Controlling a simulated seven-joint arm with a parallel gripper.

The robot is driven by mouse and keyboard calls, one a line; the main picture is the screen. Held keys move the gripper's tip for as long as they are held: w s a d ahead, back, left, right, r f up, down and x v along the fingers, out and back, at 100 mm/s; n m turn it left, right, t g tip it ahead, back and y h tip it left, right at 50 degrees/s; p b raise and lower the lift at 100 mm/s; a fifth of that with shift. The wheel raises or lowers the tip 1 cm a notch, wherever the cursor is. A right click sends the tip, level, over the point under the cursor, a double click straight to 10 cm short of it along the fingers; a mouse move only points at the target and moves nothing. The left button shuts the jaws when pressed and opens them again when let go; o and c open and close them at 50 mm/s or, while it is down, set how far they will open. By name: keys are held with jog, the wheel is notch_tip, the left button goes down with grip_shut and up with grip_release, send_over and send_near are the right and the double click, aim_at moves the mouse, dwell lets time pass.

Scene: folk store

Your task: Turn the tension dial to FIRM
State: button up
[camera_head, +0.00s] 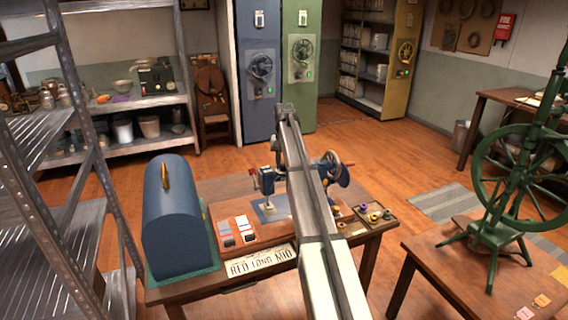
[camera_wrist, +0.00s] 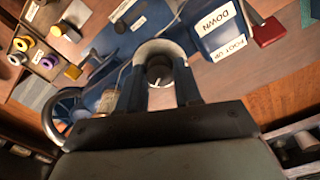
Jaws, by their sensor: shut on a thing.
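The tension dial (camera_wrist: 159,73) is a small dark round knob with a white pointer mark, in the middle of the wrist view. My gripper (camera_wrist: 160,60) is shut on it, with one finger on each side. The dial's scale and any FIRM mark are not readable here. The blue sewing machine (camera_wrist: 113,96) carries the dial; in the head view its blue end (camera_head: 266,181) shows on the wooden table, while my arm hides its middle and the dial.
A lever with a red end (camera_wrist: 270,32) is near plates reading DOWN and FOOT UP. The machine's handwheel (camera_wrist: 66,116) is at lower left. A tray of spools (camera_head: 376,216) lies right of the machine. A blue domed case (camera_head: 172,220) stands at the table's left.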

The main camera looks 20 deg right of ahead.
jog(key=o, duration=1)
notch_tip(320, 180, up, 14)
jog(key=shift+f, duration=0.1)
dwell(0.7)
